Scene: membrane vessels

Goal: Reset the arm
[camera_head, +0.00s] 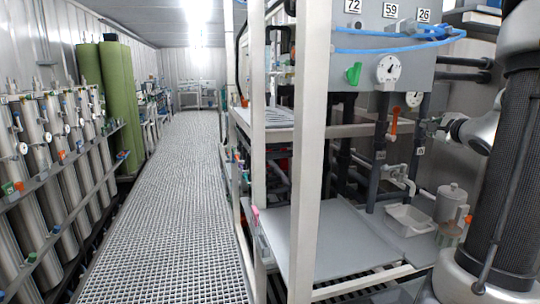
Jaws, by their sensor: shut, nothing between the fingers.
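My gripper (432,126) is at the right of the view, at the end of my white and dark arm. It is small and grey, and seems shut with nothing held. It is near the dark vertical pipes below the grey panel (455,75). An orange-handled valve (394,122) is to its left. I cannot tell whether the fingertips touch a pipe.
A white tray (409,219), a lidded grey jug (451,203) and a beaker (449,236) stand below my gripper. The grated walkway (175,200) is clear; metal vessels (35,135) line the left.

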